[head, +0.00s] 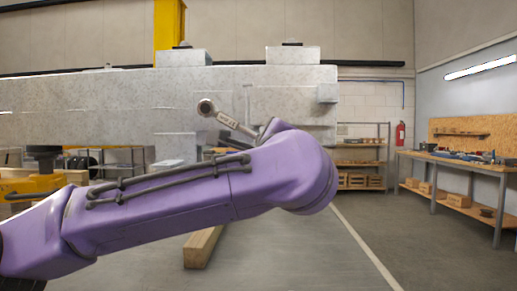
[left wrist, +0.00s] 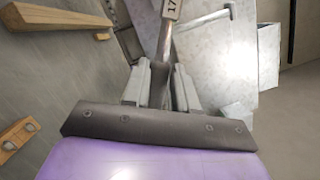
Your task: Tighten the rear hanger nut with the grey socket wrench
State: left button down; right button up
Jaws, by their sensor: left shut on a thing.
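The gripper itself is hidden behind my purple arm in the head view. The grey trailer frame (head: 90,95) stands behind the wrench. I cannot make out the rear hanger nut. My right gripper is not in view.
A wooden beam (head: 203,246) lies on the floor below my arm. A shelf rack (head: 362,163) and a red extinguisher (head: 400,134) stand at the back. A workbench (head: 460,160) is at the right. The floor between is clear.

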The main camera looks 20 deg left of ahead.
pick_arm(q)
jog(key=f+m+b, duration=0.1)
jog(key=a+m+b, duration=0.1)
jog(key=shift+s+a+f+t+b, duration=0.1)
jog(key=shift+s+f+t+b, duration=0.05)
jog(key=shift+f+t+b, duration=0.2)
jog(key=shift+s+a+f+m+t+h+b, duration=0.25)
jog(key=shift+a+f+m+b, duration=0.45)
jog(key=shift+m+b, duration=0.5)
jog(key=shift+f, duration=0.1)
